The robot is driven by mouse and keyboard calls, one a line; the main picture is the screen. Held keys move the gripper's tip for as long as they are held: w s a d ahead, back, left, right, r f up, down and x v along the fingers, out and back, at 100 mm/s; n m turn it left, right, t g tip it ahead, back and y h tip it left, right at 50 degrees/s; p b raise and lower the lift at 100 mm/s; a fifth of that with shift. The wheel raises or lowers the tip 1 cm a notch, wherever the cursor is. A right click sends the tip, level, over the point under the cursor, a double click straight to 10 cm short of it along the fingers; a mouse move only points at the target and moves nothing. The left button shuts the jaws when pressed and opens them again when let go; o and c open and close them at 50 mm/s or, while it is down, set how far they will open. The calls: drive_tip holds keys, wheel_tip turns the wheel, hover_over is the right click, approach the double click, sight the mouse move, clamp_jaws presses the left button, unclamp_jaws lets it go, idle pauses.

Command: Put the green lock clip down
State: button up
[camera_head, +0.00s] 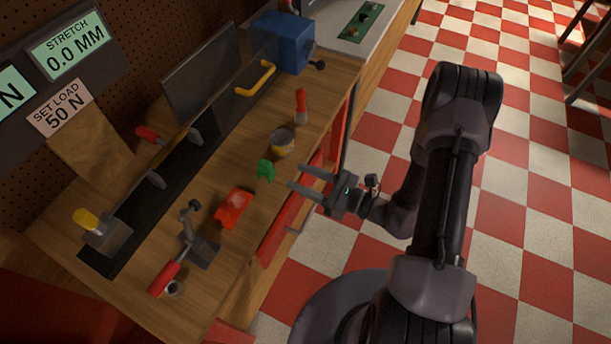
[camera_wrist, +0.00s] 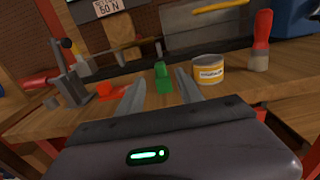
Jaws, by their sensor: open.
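The green lock clip (camera_head: 265,170) sits on the wooden bench top near its front edge, between a red-orange part and a tin. It also shows in the wrist view (camera_wrist: 164,80), ahead of my fingers and framed between them. My gripper (camera_head: 297,176) is open and empty, with its fingertips just short of the clip on the front-edge side. In the wrist view the two fingers of my gripper (camera_wrist: 160,85) are spread apart with nothing between the tips. The clip appears to stand on the bench, apart from the fingers.
A yellow-labelled tin (camera_head: 282,143) stands just behind the clip, and a red-handled tool (camera_head: 301,106) beyond it. The red-orange part (camera_head: 233,208) lies nearer, beside a grey clamp stand (camera_head: 197,240). A dark rail (camera_head: 160,190) with a clear panel runs along the bench's back. A blue box (camera_head: 284,43) is at the far end.

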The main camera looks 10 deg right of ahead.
drive_tip(key=s+a+r+n+g+h, duration=0.1)
drive_tip(key=s+a+r+n+g, duration=0.2)
drive_tip(key=s+r+n+g, duration=0.3)
drive_tip(key=s+a+r+n+g, duration=0.4)
drive_tip(key=r+n+g, duration=0.2)
drive_tip(key=r+n, duration=0.2)
drive_tip(key=s+d+r+n+t+h, duration=0.6)
drive_tip(key=d+r+n+t+h, duration=0.15)
drive_tip(key=r+h, duration=0.35)
drive_tip(key=shift+g, duration=0.35)
drive_tip(key=f+b, duration=0.2)
drive_tip(key=d+f+b, duration=0.1)
drive_tip(key=f+b, duration=0.1)
drive_tip(key=shift+s+f, duration=0.15)
drive_tip(key=shift+f, duration=0.1)
